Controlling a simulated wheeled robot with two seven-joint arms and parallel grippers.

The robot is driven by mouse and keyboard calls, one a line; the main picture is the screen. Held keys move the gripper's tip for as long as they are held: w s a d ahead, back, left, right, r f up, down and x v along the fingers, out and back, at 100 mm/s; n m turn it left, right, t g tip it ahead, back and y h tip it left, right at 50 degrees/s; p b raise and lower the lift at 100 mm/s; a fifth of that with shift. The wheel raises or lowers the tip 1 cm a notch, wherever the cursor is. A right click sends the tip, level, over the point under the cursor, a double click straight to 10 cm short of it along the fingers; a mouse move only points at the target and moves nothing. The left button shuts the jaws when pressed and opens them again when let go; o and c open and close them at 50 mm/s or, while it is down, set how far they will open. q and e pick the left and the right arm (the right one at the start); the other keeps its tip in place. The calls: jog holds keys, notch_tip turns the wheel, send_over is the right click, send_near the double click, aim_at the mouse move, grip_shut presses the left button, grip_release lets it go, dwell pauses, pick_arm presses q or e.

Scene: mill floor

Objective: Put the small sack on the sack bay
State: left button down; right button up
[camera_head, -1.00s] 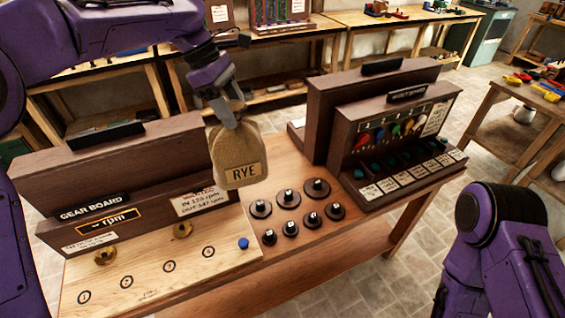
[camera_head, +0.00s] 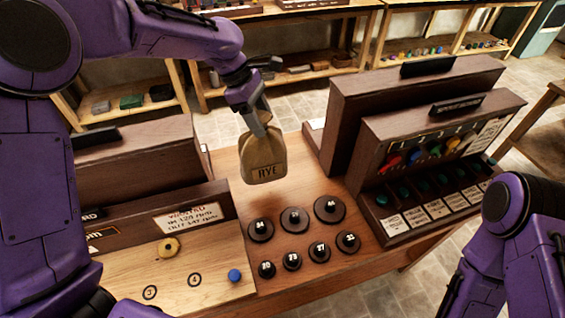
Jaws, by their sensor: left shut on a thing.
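The exact gap under the sack cannot be told. My right arm shows at the lower right, but its gripper is outside the view. I cannot make out which surface is the sack bay.
The gear board (camera_head: 180,285) is at the left front. A dark cabinet with coloured pieces (camera_head: 430,165) stands at the right. Shelves line the back.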

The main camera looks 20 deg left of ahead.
aim_at(263, 145)
pick_arm(q)
jog(key=f, duration=0.2)
jog(key=f+p, duration=0.1)
jog(key=f, duration=0.4)
jog(key=shift+s+d+f, duration=0.1)
jog(key=shift+d+f, duration=0.1)
jog(key=shift+d, duration=0.1)
jog(key=shift+f+p, duration=0.3)
jog(key=shift+f, duration=0.1)
jog(key=shift+s+a, duration=0.1)
jog(key=shift+a, duration=0.05)
jog(key=shift+f, duration=0.1)
jog(key=c, duration=0.5)
grip_release()
jog(key=shift+s+f, duration=0.1)
jog(key=shift+f, duration=0.05)
jog(key=shift+c, duration=0.2)
jog(key=shift+o, duration=0.8)
